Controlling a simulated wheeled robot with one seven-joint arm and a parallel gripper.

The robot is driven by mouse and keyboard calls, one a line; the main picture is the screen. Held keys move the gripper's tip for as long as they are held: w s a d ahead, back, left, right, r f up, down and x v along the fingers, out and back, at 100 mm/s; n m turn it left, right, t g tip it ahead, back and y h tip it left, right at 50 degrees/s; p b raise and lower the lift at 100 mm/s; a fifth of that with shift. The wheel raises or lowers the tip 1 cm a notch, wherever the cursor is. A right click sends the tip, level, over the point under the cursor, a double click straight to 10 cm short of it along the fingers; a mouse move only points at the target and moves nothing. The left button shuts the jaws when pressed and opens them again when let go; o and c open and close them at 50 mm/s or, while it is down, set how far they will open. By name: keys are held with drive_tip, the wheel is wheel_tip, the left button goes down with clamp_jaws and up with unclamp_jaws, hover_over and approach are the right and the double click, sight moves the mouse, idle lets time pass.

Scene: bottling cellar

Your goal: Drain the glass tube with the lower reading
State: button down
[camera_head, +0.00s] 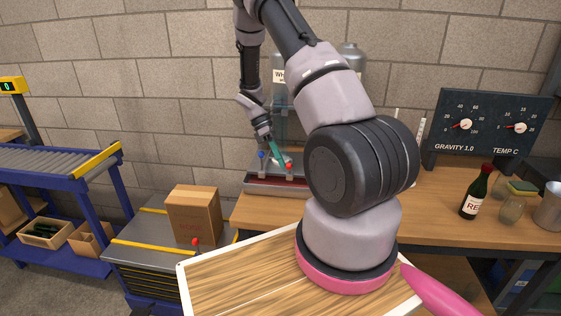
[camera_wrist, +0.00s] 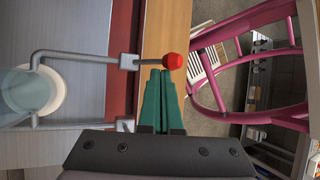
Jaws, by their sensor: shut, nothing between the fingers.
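A tap with a red knob (camera_head: 289,165) and one with a blue knob (camera_head: 262,155) sit low on a stand by the wall. A pale glass tube (camera_head: 280,125) shows behind my arm, which hides much of the stand; I cannot read any levels. In the wrist view, a glass tube (camera_wrist: 28,92) stands at left on a white ring, with metal pipework beside it. The red knob (camera_wrist: 173,61) is at the end of a metal rod. My gripper (camera_wrist: 161,73) has its teal fingers shut and empty, tips right beside the red knob; contact is unclear.
A gauge panel (camera_head: 490,125) marked GRAVITY and TEMP C stands at right on the wooden bench (camera_head: 440,200). A dark bottle (camera_head: 476,192), glasses and a metal pot stand there. A cardboard box (camera_head: 194,213) and a roller conveyor (camera_head: 60,160) are at left.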

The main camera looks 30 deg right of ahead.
drive_tip(key=shift+r, duration=0.1)
idle(0.7)
drive_tip(key=shift+r, duration=0.7)
drive_tip(key=a+f, duration=0.3)
drive_tip(key=a, duration=0.1)
drive_tip(key=w+r, duration=0.6)
drive_tip(key=shift+w+a+r, duration=0.2)
drive_tip(key=shift+w+r, duration=0.05)
drive_tip(key=shift+r, duration=0.1)
drive_tip(key=shift+w+a+r, duration=0.1)
drive_tip(key=shift+w+r, duration=0.3)
drive_tip(key=shift+r, duration=0.05)
